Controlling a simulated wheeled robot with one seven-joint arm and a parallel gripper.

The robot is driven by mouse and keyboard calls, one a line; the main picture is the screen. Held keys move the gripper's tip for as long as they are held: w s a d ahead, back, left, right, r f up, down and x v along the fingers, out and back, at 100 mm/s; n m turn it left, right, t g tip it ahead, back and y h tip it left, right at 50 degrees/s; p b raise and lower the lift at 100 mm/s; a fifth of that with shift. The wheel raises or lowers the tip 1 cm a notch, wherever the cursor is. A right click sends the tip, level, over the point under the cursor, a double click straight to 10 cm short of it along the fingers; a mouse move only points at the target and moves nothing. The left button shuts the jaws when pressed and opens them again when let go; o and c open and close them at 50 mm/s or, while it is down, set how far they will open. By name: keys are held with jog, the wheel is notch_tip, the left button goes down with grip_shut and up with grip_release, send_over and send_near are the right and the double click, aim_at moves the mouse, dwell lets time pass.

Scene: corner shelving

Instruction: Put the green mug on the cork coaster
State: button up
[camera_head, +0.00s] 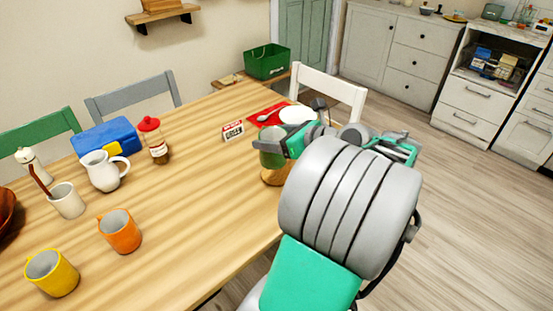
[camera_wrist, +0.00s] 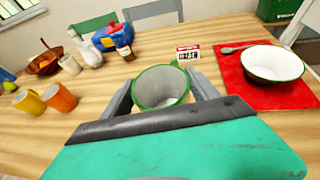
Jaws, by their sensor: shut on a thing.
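The green mug (camera_head: 271,158) is between the fingers of my gripper (camera_wrist: 163,94), which is shut on it. In the wrist view the mug (camera_wrist: 163,103) shows its green rim and pale, empty inside, opening upward. In the head view a finger covers part of its side. The cork coaster (camera_head: 275,177) shows as a tan patch on the table just below the mug, partly hidden by my arm. I cannot tell whether the mug touches it. The coaster does not show in the wrist view.
A red mat (camera_wrist: 233,88) with a white bowl (camera_wrist: 273,64) and a spoon lies right of the mug in the wrist view. A small sign (camera_head: 233,131) stands nearby. A sauce bottle (camera_head: 154,145), white jug (camera_head: 104,171), orange mug (camera_head: 120,233) and yellow mug (camera_head: 52,275) stand further left.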

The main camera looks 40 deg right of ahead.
jog(key=w+d+f+b, duration=0.1)
jog(key=f, duration=0.2)
jog(key=w+d+f+b, duration=0.1)
jog(key=f, duration=0.2)
jog(key=w+d+f+b, duration=0.1)
jog(key=d+f, duration=0.1)
jog(key=f, duration=0.1)
jog(key=shift+p, duration=0.35)
jog(key=o, duration=1.7)
jog(key=shift+f, duration=0.15)
